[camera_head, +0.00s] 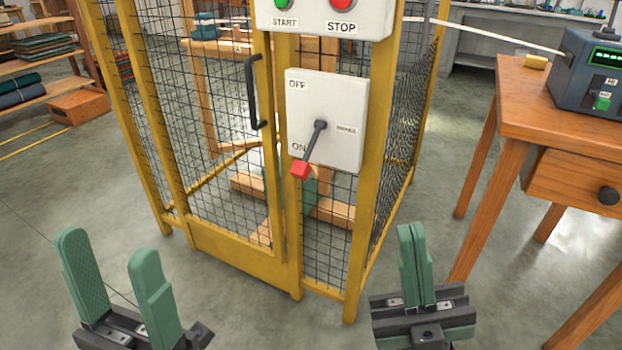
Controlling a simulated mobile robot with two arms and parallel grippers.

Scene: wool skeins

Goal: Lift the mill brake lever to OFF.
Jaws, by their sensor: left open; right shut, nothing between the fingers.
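The brake lever (314,146) is a dark rod with a red knob (300,170) at its end. It is mounted on a white plate (346,110) fixed to a yellow cage post. The plate reads OFF at the top and ON at the bottom. The lever points down and left, with its knob beside and just below the ON label. My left gripper (108,262) is open and empty at the lower left, well apart from the lever. My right gripper (414,232) is shut and empty at the lower right, below and to the right of the lever.
Above the plate is a white box (325,12) with green START and red STOP buttons. The yellow mesh cage (232,250) has a black door handle (252,92). A wooden table (520,105) with a grey device (590,75) stands at right. Floor before the cage is clear.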

